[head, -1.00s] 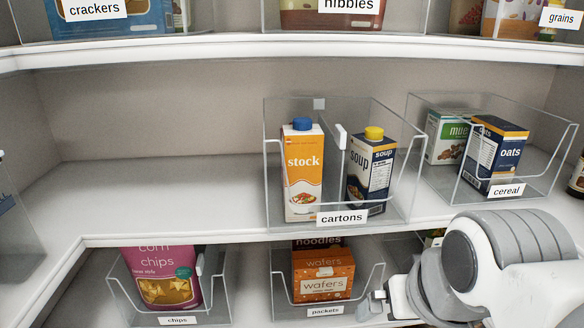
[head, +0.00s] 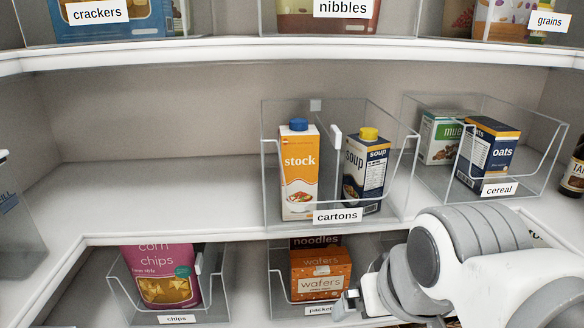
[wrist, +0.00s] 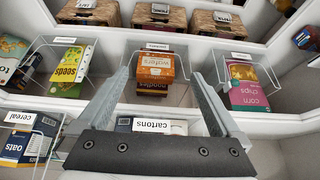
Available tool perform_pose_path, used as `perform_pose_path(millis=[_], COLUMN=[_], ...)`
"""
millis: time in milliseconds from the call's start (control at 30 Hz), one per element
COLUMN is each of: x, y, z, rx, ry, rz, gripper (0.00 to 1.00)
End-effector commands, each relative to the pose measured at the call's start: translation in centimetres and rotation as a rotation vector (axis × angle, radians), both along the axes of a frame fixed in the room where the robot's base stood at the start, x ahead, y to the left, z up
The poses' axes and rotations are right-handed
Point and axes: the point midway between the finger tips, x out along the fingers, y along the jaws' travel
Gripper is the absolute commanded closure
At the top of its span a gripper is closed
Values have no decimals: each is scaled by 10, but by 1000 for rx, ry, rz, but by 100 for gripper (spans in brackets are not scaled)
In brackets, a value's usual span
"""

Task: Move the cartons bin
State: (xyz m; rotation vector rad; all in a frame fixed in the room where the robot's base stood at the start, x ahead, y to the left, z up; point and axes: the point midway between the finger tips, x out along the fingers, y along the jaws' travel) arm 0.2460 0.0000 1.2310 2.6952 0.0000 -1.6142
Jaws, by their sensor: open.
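The cartons bin (head: 337,216) is a clear bin with a white label, standing on the middle shelf in the head view. It holds an orange and white stock carton (head: 299,172) with a blue cap and a dark blue soup carton (head: 364,172) with a yellow cap. My gripper (head: 350,304) is low in the head view, in front of the lower shelf and below the cartons bin. In the wrist view, where labels appear upside down, my gripper (wrist: 157,74) has its two fingers spread with nothing held. The bin's label (wrist: 153,125) shows between them; my gripper's base hides part of the bin.
The cereal bin (head: 500,189) stands close to the right of the cartons bin. The middle shelf (head: 160,200) is bare to the left. Below are the chips bin (head: 177,319) and the packets bin (head: 283,306). Labelled bins line the shelf above.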

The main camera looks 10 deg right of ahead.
Motion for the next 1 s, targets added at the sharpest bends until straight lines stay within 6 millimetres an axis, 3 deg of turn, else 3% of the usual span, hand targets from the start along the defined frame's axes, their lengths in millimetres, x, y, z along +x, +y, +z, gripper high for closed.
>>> perform_pose_path(millis=[467,667,1000], x=[0,11,94], y=[0,0,2], z=[0,10,70], rx=[0,-1,-6], ry=[0,15,132], rz=[0,-2,-3], gripper=[0,36,97])
